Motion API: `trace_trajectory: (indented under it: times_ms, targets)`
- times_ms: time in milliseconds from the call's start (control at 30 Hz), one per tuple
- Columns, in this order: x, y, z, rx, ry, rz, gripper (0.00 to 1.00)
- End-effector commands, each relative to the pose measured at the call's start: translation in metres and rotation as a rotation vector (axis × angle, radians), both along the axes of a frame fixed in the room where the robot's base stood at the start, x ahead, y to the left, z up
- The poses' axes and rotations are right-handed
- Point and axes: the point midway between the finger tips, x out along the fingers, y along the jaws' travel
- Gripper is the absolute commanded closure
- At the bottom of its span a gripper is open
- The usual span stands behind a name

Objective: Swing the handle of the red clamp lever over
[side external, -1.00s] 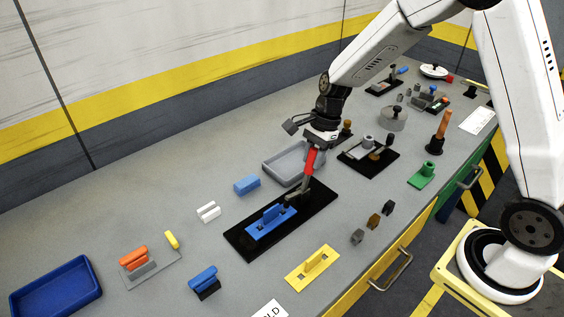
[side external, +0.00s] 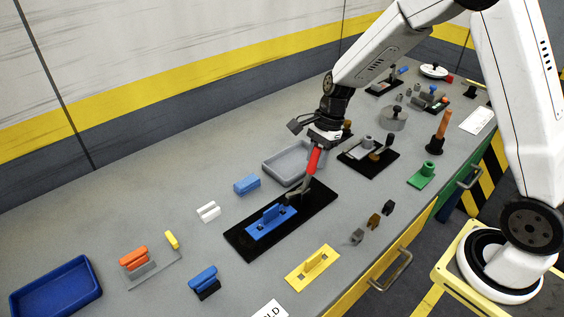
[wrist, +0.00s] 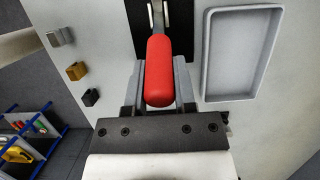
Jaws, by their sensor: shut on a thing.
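The red clamp lever handle (side external: 315,160) stands up, tilted, from a dark metal clamp (side external: 296,199) at the far right end of a black base plate (side external: 318,208). My gripper (side external: 318,146) is at the top of the handle and is shut on it. In the wrist view the red handle (wrist: 159,72) lies between the two grey fingers, with the metal lever arm running up from it. A blue plate with an upright grip (side external: 271,219) lies on the black base, left of the clamp. The clamp's contact with the blue plate cannot be made out.
A grey tray (side external: 272,171) lies just behind the black base. A black fixture (side external: 352,155) is to its right. Small blocks (side external: 373,221) and a yellow plate (side external: 291,277) lie in front. A blue block (side external: 246,183) is behind left.

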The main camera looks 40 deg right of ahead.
Motion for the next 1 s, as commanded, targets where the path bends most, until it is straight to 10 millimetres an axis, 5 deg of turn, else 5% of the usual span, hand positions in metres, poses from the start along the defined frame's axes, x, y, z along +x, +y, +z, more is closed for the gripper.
trace_trajectory:
  times_ms: [1000]
  targets:
    - [0.0,-0.014,-0.008,-0.002,0.0,0.0,1.0]
